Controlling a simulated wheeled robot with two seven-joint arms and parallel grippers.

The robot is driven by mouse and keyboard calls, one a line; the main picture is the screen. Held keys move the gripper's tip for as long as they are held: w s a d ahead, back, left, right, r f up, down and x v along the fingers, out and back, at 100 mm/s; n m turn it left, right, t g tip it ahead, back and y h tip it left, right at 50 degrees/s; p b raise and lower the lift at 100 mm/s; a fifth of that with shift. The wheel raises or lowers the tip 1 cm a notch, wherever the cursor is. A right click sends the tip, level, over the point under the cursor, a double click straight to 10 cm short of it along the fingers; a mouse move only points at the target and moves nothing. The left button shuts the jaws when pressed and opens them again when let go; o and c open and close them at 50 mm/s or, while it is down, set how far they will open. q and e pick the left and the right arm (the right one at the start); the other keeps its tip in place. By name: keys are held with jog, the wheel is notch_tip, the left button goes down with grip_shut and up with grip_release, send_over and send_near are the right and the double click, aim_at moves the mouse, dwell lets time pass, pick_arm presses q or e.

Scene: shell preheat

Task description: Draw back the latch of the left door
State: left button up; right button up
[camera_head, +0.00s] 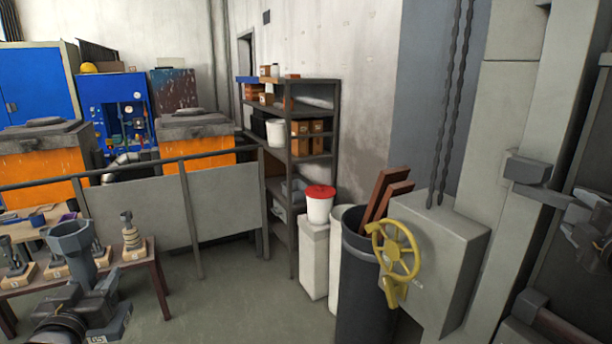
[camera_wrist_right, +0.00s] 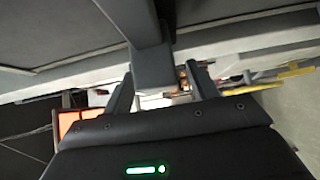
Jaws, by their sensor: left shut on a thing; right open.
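The door (camera_head: 578,178) stands at the right edge of the head view, mostly cut off, with a grey latch (camera_head: 527,170) sticking out to the left. My right gripper (camera_head: 590,222) is a dark shape at the right edge, partly cut off. In the right wrist view, my right gripper (camera_wrist_right: 162,88) is open, its fingers on either side of the latch's grey end block (camera_wrist_right: 153,68); contact cannot be told. My left gripper (camera_head: 88,290) is at the lower left, shut on a grey faceted cup (camera_head: 72,242) in front of the low table.
A yellow handwheel (camera_head: 397,250) sits on a grey box (camera_head: 440,260) left of the door. A dark bin (camera_head: 365,290) with planks stands beside it. The low table (camera_head: 150,262) bears several small parts. A grey railing panel (camera_head: 225,205) stands behind; floor in the middle is clear.

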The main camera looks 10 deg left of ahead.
pick_arm(q)
jog(key=shift+w, duration=0.1)
pick_arm(e)
jog(key=shift+w+d, duration=0.2)
jog(key=shift+w, duration=0.05)
pick_arm(q)
jog(key=shift+w, duration=0.1)
jog(key=shift+d, duration=0.1)
pick_arm(e)
jog(key=shift+d, duration=0.15)
